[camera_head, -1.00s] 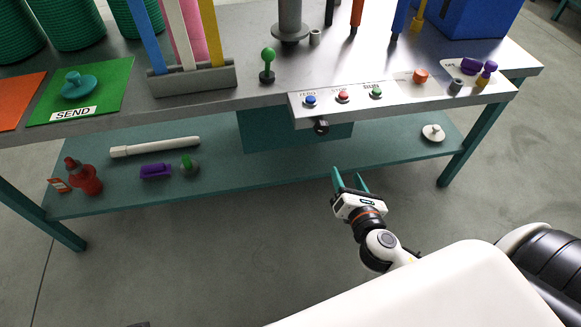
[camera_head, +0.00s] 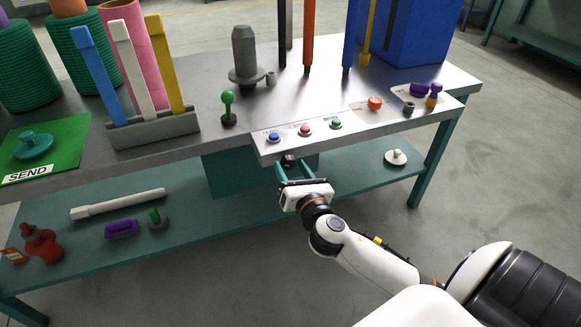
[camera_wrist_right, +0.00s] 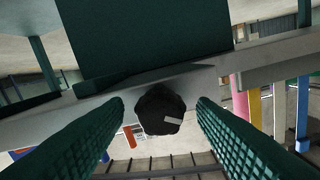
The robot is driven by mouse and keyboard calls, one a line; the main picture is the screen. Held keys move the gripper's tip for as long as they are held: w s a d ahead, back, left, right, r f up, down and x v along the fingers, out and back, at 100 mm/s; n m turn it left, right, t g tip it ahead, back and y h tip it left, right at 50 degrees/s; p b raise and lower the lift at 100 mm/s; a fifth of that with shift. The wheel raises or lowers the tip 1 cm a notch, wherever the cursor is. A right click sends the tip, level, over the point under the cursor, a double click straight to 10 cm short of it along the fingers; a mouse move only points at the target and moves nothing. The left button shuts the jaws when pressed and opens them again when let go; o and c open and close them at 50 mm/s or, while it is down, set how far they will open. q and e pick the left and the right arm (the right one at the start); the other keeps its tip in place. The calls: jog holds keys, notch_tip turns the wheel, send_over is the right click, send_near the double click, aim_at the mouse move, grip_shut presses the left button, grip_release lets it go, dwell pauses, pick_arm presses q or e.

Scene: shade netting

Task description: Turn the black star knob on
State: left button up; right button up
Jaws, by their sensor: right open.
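The black star knob (camera_head: 289,159) sits on the front underside of the white button panel, partly hidden by my gripper. In the right wrist view the knob (camera_wrist_right: 161,109) shows as a dark lobed shape with a pale mark, near the middle. My right gripper (camera_head: 294,172) is open, its two teal fingers pointing at the knob. In the wrist view the ridged fingers (camera_wrist_right: 160,125) lie to either side of the knob, with a gap visible on both sides. My left gripper is not in view.
The white panel (camera_head: 355,122) carries blue, red and green buttons and an orange knob. A green ball lever (camera_head: 228,108) stands left of it on the bench. The teal lower shelf (camera_head: 250,205) runs below. A white knobbed disc (camera_head: 396,157) lies on the shelf at right.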

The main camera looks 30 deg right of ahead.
jog(key=shift+w+d, duration=0.15)
jog(key=shift+w, duration=0.4)
jog(key=c, duration=1)
